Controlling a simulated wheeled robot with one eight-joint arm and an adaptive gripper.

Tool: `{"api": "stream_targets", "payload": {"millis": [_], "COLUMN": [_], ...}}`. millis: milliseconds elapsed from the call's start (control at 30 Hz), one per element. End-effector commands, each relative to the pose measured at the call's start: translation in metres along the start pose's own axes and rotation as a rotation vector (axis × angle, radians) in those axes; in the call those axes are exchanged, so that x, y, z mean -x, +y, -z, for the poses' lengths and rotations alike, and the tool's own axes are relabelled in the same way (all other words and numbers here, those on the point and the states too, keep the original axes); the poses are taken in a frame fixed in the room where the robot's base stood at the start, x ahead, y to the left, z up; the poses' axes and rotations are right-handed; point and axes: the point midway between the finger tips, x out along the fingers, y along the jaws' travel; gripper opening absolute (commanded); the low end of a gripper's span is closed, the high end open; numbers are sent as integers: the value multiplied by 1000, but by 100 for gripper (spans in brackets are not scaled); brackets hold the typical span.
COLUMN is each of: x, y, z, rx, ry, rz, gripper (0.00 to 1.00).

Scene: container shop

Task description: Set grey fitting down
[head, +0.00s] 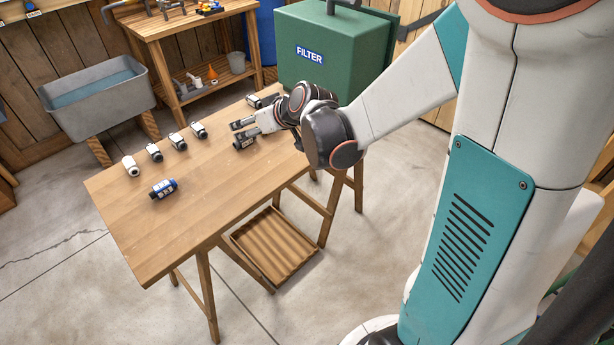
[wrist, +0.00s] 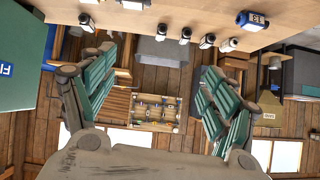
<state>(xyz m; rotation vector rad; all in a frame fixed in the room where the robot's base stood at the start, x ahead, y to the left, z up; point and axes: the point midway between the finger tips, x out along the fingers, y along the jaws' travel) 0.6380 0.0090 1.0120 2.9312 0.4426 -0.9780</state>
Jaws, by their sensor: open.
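My gripper (head: 246,125) is open over the far right part of the wooden table, pointing left. In the wrist view its two fingers (wrist: 156,95) are wide apart with nothing held between them. A dark grey fitting (head: 243,143) appears at the fingertips in the head view, low by the tabletop and partly hidden by the gripper; whether it touches a finger is unclear. A pale and dark fitting (wrist: 135,4) shows at the top edge of the wrist view, partly cut off. Another dark fitting (head: 260,100) lies behind the gripper, also in the wrist view (wrist: 87,22).
On the wooden table (head: 200,215), several white-and-black fittings (head: 178,141) stand in a row at left, with a blue fitting (head: 163,188) in front. The table's front right is clear. A green filter box (head: 335,60) stands behind; a grey sink (head: 98,105) is at left.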

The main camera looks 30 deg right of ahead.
Motion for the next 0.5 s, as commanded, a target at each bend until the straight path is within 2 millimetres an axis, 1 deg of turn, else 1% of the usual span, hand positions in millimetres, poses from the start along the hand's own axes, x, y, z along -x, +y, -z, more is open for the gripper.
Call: {"api": "stream_targets", "payload": {"millis": [33, 133, 267, 367, 500], "x": [17, 45, 83, 111, 150], "y": [-9, -21, -35, -45, -56], "z": [-1, -4, -14, -25, -45], "rx": [-5, -20, -42, -58, -81], "ry": [-21, -61, -112, -150, -198], "rz": [-4, -18, -43, -66, -105], "gripper": [79, 79, 79, 79, 79]}}
